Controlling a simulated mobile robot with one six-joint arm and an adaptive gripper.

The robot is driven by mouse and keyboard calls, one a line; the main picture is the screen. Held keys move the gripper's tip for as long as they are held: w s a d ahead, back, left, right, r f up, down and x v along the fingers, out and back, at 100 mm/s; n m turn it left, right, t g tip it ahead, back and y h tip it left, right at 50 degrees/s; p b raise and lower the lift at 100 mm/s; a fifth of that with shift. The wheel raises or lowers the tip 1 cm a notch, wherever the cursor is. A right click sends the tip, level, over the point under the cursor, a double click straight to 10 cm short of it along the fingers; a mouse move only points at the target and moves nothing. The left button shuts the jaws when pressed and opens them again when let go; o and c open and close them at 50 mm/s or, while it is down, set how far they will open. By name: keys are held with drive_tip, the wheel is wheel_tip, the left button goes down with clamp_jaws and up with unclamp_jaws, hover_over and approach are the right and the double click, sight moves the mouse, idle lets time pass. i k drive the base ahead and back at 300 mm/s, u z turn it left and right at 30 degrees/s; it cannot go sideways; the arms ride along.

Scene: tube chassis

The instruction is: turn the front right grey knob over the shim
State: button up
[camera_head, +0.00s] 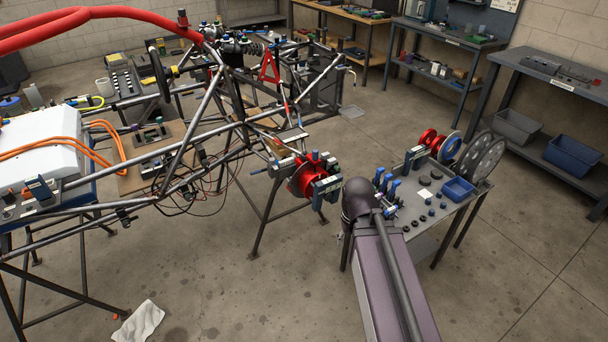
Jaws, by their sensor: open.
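The red hub assembly (307,181) sits at the right end of the tube chassis (215,110). A grey block with blue parts (327,187) is at its right side, close to my arm in the picture. The front right grey knob and the shim are too small to tell apart from the other parts here. My arm rises from the bottom edge and bends just right of the hub. My gripper cannot be made out; the arm's bend may hide it.
A white cloth (139,322) lies on the floor. Workbenches (540,80) stand behind. The floor between chassis and benches is mostly clear.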

sight(272, 161)
drive_tip(key=k, duration=1.35)
drive_tip(key=u, duration=0.3)
drive_tip(key=i, duration=1.8)
drive_tip(key=z, duration=0.5)
